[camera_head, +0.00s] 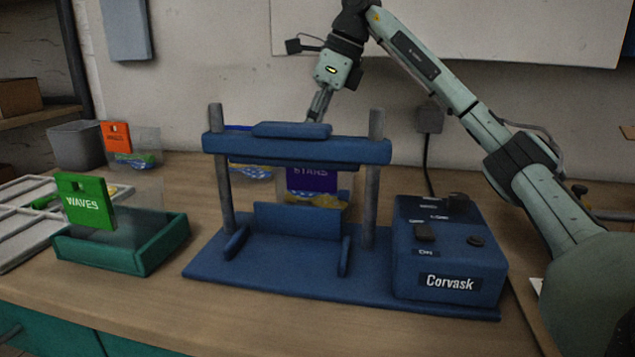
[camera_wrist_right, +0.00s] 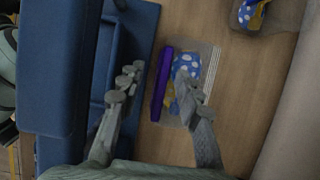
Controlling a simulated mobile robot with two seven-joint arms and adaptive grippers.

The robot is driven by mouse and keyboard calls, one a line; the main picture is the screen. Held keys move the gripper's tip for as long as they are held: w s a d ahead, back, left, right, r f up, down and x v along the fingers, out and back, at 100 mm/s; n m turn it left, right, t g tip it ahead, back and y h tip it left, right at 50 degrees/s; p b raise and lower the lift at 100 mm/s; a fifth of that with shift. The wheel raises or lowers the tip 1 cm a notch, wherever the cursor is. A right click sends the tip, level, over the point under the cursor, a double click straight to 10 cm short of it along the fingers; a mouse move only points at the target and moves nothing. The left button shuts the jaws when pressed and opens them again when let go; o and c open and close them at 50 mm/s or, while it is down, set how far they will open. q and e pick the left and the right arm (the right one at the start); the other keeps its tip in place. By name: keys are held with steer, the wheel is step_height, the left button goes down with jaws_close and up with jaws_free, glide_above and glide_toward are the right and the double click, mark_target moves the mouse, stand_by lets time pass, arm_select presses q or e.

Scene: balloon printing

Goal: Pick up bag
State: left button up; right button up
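A clear bag with a purple header marked STARS (camera_head: 312,180) stands behind the blue press and shows through its frame. In the right wrist view its purple header (camera_wrist_right: 161,85) and blue spotted balloons (camera_wrist_right: 187,68) show between and partly under my fingers. My right gripper (camera_head: 319,106) reaches down behind the press's top bar, its tips hidden there in the head view. In the right wrist view the right gripper (camera_wrist_right: 158,92) is open above the bag, with nothing clearly held. My left gripper is not in view.
The blue Corvask press (camera_head: 296,148) stands in front of the bag. A green WAVES bag (camera_head: 88,203) stands in a green tray (camera_head: 125,254) at left. An orange-header bag (camera_head: 117,137) stands behind it. Another bag (camera_wrist_right: 250,14) lies beside the purple one.

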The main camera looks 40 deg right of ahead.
mark_target(316, 176)
steer(key=shift+w+x, duration=0.1)
steer(key=shift+x, duration=1.2)
steer(key=shift+w+x, duration=0.15)
steer(key=shift+x, duration=1.2)
steer(key=shift+d, duration=0.15)
steer(key=shift+r, duration=0.1)
steer(key=shift+c, duration=0.4)
jaws_close()
